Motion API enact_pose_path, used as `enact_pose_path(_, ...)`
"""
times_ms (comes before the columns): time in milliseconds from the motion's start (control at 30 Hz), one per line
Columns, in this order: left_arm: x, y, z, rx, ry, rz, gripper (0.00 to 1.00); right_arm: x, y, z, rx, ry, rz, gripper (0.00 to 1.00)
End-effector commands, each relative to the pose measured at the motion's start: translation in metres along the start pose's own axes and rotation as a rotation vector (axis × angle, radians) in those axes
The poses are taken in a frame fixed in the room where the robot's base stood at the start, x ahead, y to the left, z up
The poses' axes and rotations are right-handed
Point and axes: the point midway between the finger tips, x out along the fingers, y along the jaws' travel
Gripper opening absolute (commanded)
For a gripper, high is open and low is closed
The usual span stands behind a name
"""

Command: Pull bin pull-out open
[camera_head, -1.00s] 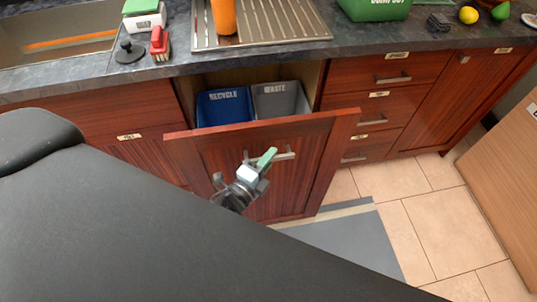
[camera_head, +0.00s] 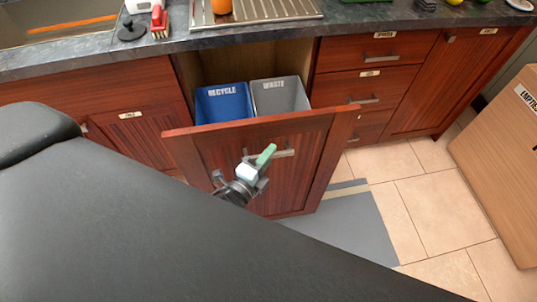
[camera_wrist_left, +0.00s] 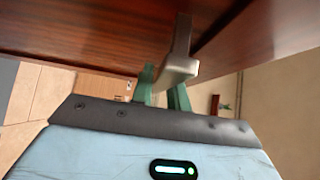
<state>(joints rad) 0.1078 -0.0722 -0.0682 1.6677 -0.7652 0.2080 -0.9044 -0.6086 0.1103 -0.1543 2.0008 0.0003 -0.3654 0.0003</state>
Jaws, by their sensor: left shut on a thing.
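The bin pull-out (camera_head: 250,165) has a red-brown wooden front and stands partly open in the head view. A blue bin marked RECYCLE (camera_head: 223,104) and a grey bin marked WASTE (camera_head: 280,96) show behind its front. Its metal bar handle (camera_head: 284,153) is on the front face. My left gripper (camera_head: 264,158) is at the left part of this handle. In the left wrist view its green fingers (camera_wrist_left: 162,90) are on either side of the metal handle (camera_wrist_left: 180,66), shut on it. My left arm hides the lower left of the scene. My right gripper is not in view.
Closed drawers (camera_head: 368,72) stand right of the pull-out. The counter (camera_head: 350,20) above holds a sink, a draining board and small items. A cardboard box (camera_head: 505,150) stands on the tiled floor at right. A grey mat (camera_head: 345,228) lies before the pull-out.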

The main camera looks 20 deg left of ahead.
Motion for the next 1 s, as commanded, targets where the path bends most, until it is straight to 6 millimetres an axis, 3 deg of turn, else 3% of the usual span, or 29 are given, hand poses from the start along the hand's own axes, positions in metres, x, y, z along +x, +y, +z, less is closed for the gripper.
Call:
enact_pose_path(233, 0.000, 0.000, 0.000, 0.001, 0.000, 0.000, 0.00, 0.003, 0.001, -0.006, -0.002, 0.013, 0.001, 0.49)
enact_pose_path(267, 0.000, 0.000, 0.000, 0.001, 0.000, 0.000, 0.18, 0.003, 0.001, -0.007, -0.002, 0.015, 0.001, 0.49)
enact_pose_path(433, 0.000, 0.000, 0.000, 0.001, 0.000, 0.000, 0.38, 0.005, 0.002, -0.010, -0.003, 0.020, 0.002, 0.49)
enact_pose_path(767, -0.003, 0.001, 0.000, 0.000, 0.000, 0.001, 0.38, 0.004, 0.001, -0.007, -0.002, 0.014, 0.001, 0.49)
enact_pose_path(1000, -0.036, 0.003, 0.000, 0.001, -0.001, 0.005, 0.38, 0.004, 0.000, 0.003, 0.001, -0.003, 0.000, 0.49)
